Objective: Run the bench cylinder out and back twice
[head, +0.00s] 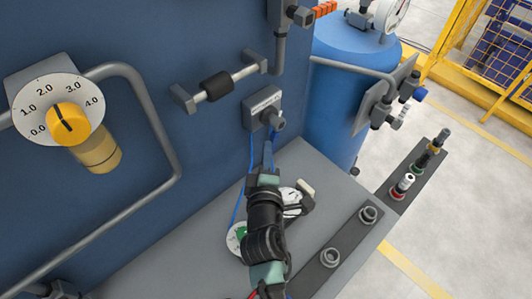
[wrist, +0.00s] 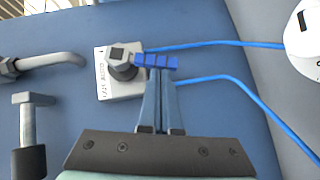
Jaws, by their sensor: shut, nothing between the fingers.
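A grey valve box (head: 257,107) with a white label and a grey lever knob (head: 276,122) is fixed to the blue panel. The box (wrist: 112,86) and its knob (wrist: 121,66) also show in the wrist view. Blue hoses (wrist: 215,80) run right from near the box. My gripper (head: 267,143) is shut and empty, pointing at the panel just below the knob. In the wrist view, its blue fingertips (wrist: 157,61) are together at the knob's right side; I cannot tell whether they touch it.
A dial (head: 68,117) with a yellow knob and a grey pipe (head: 160,130) are on the panel at left. The grey bench (head: 190,240) holds round discs (head: 238,240) partly behind my arm, and a dark strip (head: 345,240) with two round sockets. A blue tank (head: 345,100) stands behind.

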